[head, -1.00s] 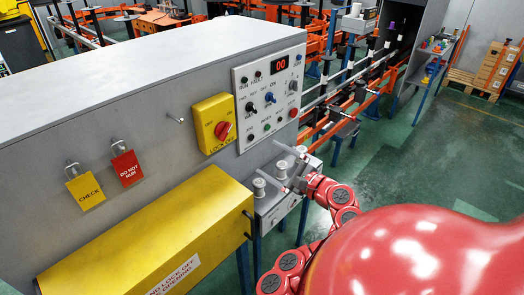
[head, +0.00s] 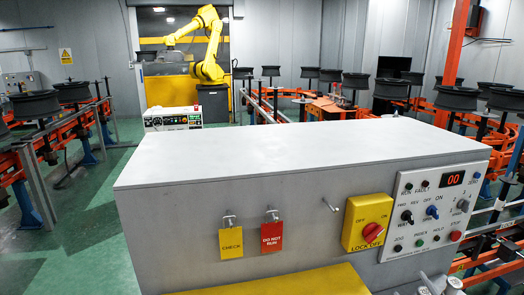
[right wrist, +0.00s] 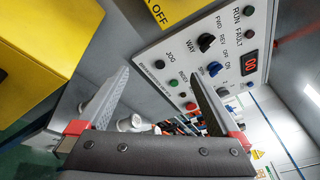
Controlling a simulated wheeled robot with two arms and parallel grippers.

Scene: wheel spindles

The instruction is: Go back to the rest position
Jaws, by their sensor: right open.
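My right gripper (right wrist: 158,65) is open and empty in the right wrist view, with its two grey fingers spread in front of the control panel (right wrist: 205,60). In the head view only a bit of this gripper (head: 432,284) shows at the bottom edge, below the control panel (head: 432,210). A pale spool-like knob (right wrist: 131,122) shows between and behind the fingers. My left gripper is not in view.
The grey cabinet (head: 270,150) fills the near middle. A yellow CHECK tag (head: 231,242) and a red DO NOT RUN tag (head: 272,237) hang on its front, left of the yellow lock-off switch (head: 367,222). Orange conveyors with wheels (head: 66,110) and a yellow robot arm (head: 208,45) stand beyond.

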